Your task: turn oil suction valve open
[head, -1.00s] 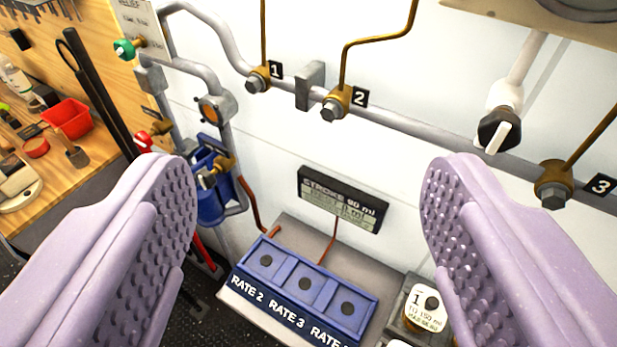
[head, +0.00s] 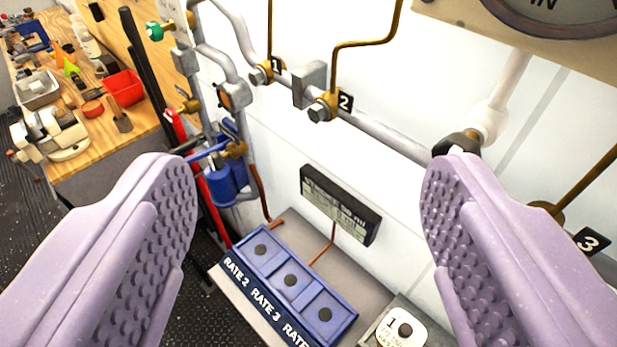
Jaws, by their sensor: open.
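My gripper (head: 308,165) is open and empty, its two lilac studded fingers wide apart at the left and right. No label naming the oil suction valve can be read, so I cannot tell which fitting it is. Several valve-like fittings show on the pipes beyond the fingers. A green knob (head: 155,31) is at the upper left. A blue lever (head: 207,151) sits by a brass fitting (head: 235,149) above a blue canister (head: 222,182). A black knob (head: 456,144) on the pipe is mostly hidden by the right finger.
A blue tray (head: 290,281) marked with rates and a dark display (head: 340,204) stand below the pipes. A workbench (head: 110,145) with tools and a red bin (head: 124,87) is at the left. A large gauge (head: 550,20) is at the upper right.

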